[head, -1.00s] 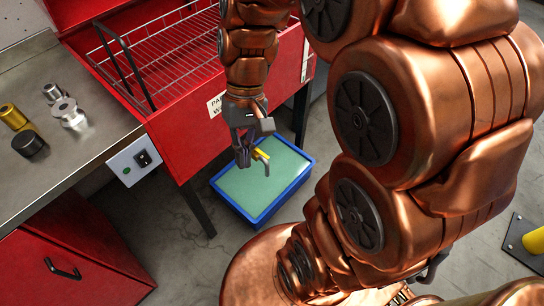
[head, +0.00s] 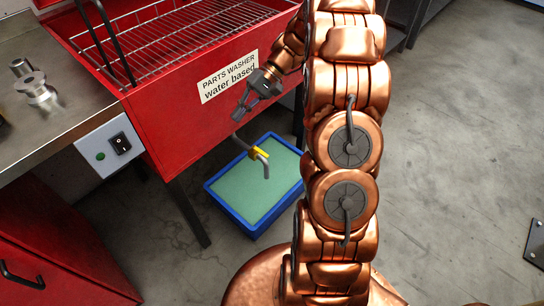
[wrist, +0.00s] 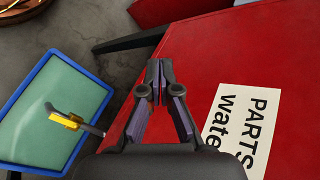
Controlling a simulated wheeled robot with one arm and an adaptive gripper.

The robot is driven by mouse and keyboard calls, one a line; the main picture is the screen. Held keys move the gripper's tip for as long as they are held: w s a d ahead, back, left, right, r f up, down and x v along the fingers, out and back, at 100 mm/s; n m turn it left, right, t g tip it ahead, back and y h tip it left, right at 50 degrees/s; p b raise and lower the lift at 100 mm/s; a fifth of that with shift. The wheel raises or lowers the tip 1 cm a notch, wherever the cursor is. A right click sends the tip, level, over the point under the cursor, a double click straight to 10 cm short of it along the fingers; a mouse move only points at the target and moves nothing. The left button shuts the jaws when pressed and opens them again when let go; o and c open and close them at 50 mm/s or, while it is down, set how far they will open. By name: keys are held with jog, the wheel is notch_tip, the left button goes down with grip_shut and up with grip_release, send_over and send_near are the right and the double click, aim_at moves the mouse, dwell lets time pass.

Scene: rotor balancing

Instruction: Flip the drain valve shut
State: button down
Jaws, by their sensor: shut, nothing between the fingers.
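The drain valve's yellow lever (head: 260,153) sits on a thin grey drain pipe (head: 266,170) below the red parts washer (head: 185,130). The pipe bends down over a blue tray of green liquid (head: 228,190). The wrist view shows the yellow lever (wrist: 66,121) at the left, lying roughly along the pipe. I cannot tell the valve's exact position. My gripper (head: 240,112) is above and left of the lever, near the washer's front, apart from the valve. In the wrist view my gripper (wrist: 157,84) has its fingers together, with nothing between them.
A switch box (head: 112,144) is on the front left, beside a steel bench (head: 60,125) carrying metal parts. A washer leg (head: 190,212) stands left of the tray. The concrete floor at the right is mostly clear.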

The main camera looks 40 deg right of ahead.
jog(key=d+f+m+t+y+b, duration=0.1)
jog(key=d+f+t+b, duration=0.4)
jog(key=d+f, duration=0.8)
jog(key=w+d+f+m+t+y+b, duration=0.1)
jog(key=d+f+t+y+b, duration=0.2)
jog(key=d+f+b, duration=0.7)
jog(key=d+f+t, duration=0.2)
jog(key=d+f, duration=0.2)
jog(key=f, duration=0.5)
jog(key=shift+w+d+f, duration=0.15)
jog(key=shift+w+f, duration=0.05)
jog(key=shift+w, duration=0.1)
jog(key=s+a+b+x, duration=0.1)
jog(key=s+b+x, duration=0.1)
jog(key=x, duration=1)
jog(key=shift+a+r+b, duration=0.25)
jog(key=shift+a+b, duration=0.3)
jog(key=shift+a, duration=0.1)
jog(key=shift+s+a, duration=0.1)
